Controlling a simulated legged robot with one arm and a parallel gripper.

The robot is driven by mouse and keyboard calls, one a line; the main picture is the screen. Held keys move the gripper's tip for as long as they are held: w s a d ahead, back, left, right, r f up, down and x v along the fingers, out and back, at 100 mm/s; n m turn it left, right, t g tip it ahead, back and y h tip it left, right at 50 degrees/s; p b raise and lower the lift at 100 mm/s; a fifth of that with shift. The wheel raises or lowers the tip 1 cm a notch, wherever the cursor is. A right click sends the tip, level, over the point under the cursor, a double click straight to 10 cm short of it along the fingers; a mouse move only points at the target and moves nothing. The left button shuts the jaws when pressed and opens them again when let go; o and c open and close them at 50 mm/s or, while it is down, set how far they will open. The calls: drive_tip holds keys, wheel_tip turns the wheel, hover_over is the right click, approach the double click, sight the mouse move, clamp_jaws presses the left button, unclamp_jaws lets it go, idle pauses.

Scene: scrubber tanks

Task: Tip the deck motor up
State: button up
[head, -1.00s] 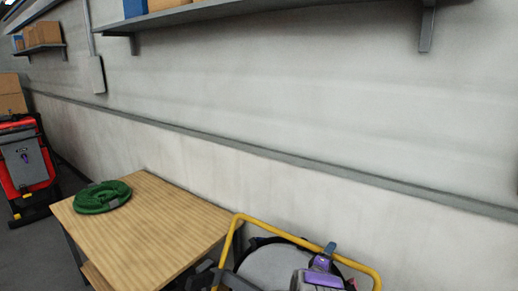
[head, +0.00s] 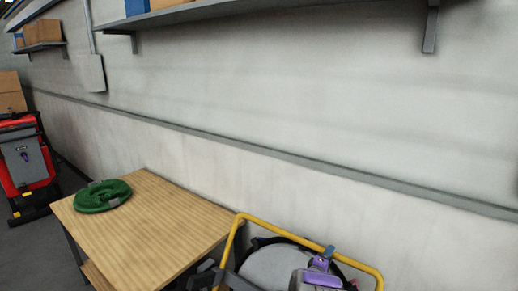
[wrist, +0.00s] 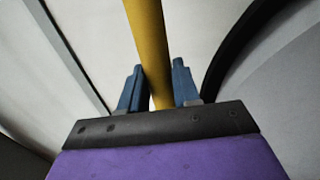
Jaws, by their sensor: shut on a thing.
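A yellow tubular bar (head: 285,236) rises in a loop at the bottom of the head view, around a grey rounded body (head: 272,268) with a black rim. I take this to be the deck motor and its handle; its lower part is cut off by the frame. My gripper (head: 330,251), purple with blue fingers, is at the top right stretch of the bar. In the wrist view the blue fingers of my gripper (wrist: 157,72) stand on both sides of the yellow bar (wrist: 143,20), shut on it.
A wooden table (head: 150,225) stands left of the yellow bar, close to it, with a coiled green hose (head: 103,196) on it. A pale wall (head: 300,120) runs behind, with a shelf (head: 210,14) above. A red machine (head: 12,165) stands far left.

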drive_tip(key=shift+r, duration=0.3)
clamp_jaws()
drive_tip(key=shift+w, duration=0.1)
